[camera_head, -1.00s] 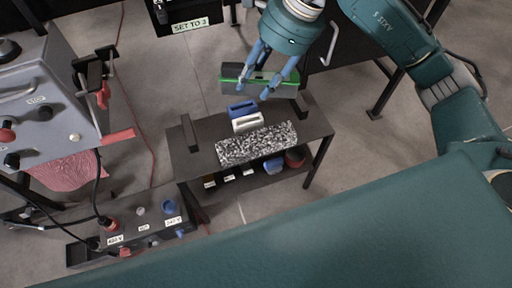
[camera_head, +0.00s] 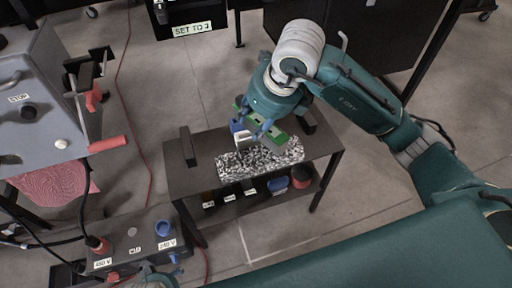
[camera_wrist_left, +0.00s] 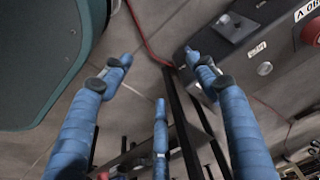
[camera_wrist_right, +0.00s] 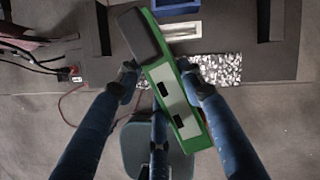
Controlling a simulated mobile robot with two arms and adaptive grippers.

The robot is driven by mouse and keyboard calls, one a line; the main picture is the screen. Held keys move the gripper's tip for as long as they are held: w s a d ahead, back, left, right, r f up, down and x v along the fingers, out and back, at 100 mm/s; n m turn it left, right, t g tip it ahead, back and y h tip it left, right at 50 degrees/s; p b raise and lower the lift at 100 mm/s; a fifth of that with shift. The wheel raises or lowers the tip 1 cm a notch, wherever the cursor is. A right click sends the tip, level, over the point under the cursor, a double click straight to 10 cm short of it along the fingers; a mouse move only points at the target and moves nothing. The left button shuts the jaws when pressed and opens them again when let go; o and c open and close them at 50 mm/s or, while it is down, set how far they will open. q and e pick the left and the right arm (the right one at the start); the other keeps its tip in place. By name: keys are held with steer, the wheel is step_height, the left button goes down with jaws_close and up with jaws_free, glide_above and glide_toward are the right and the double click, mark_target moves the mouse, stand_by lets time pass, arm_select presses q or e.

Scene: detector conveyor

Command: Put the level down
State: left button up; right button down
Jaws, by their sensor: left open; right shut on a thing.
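The level is a green and grey bar (camera_head: 280,142) held at a slant over the small dark table (camera_head: 182,180). My right gripper (camera_head: 257,130) is shut on it from above and hides its middle in the head view. The right wrist view shows the level (camera_wrist_right: 176,98) tilted between the fingers, with its dark end at the top left. I cannot tell if it touches anything below. My left gripper (camera_wrist_left: 158,60) is open and empty in the left wrist view, beside a grey control box (camera_wrist_left: 240,35).
A speckled block (camera_head: 235,166) lies along the table's front. A blue piece (camera_head: 236,126) and a white one (camera_head: 241,138) are behind it, partly hidden. Dark uprights (camera_head: 187,147) stand at both sides. A lower shelf holds several small items. A grey machine (camera_head: 40,110) stands at left.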

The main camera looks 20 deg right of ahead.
mark_target(268, 132)
step_height(268, 132, down, 9)
steer(key=shift+f+b, duration=0.1)
steer(key=shift+b, duration=0.5)
arm_select(q)
steer(key=r, duration=0.2)
steer(key=w+r, duration=0.1)
steer(key=r, duration=0.2)
steer(key=shift+w+r, duration=0.1)
steer(key=shift+r, duration=0.1)
arm_select(e)
steer(key=shift+f, duration=0.3)
arm_select(q)
steer(key=shift+r, duration=0.15)
arm_select(e)
steer(key=shift+f, duration=0.1)
steer(key=c, duration=1.1)
jaws_free()
arm_select(q)
steer(key=shift+r, duration=0.1)
